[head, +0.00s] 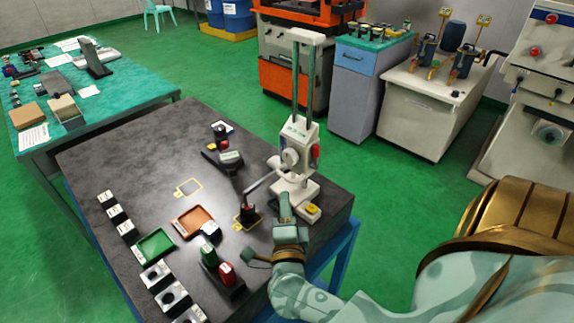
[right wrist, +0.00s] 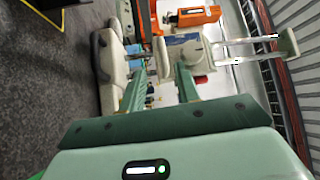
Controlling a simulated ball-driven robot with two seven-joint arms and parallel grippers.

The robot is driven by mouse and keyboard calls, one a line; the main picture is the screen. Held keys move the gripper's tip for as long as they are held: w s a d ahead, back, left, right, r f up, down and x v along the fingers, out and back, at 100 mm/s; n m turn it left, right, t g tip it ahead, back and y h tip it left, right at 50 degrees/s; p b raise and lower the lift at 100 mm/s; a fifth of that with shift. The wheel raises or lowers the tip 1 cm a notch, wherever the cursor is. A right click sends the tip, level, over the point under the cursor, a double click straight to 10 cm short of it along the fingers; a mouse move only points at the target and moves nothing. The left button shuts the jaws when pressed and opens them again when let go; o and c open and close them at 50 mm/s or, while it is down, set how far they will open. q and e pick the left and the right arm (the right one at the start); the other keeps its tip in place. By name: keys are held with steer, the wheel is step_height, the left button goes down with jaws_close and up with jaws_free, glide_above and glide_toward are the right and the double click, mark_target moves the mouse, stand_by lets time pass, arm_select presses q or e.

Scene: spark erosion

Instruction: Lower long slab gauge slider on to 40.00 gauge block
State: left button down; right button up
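The slab gauge stands upright at the right end of the dark table, with a tall column (head: 302,70) and a pale base (head: 312,190). Its slider (head: 297,132), with a small display and a round dial, sits low on the column. A thin arm (head: 262,182) reaches left from it, ending above or on a small dark block (head: 248,214) in a yellow outline; contact and label are unclear. My right gripper (head: 285,200) is at the near side of the base. In the right wrist view its fingers (right wrist: 160,75) are apart, with the slider (right wrist: 187,50) beyond. My left gripper is out of view.
A green tray (head: 155,245), an orange tray (head: 194,221) and a stand with green and red pieces (head: 224,275) are left of my arm. Several small blocks line the left edge. A black tool with a red knob (head: 224,157) lies behind.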

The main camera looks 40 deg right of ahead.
steer(key=v, duration=0.7)
steer(key=shift+s+a+f, duration=0.1)
steer(key=shift+s+a, duration=0.05)
steer(key=shift+s, duration=0.05)
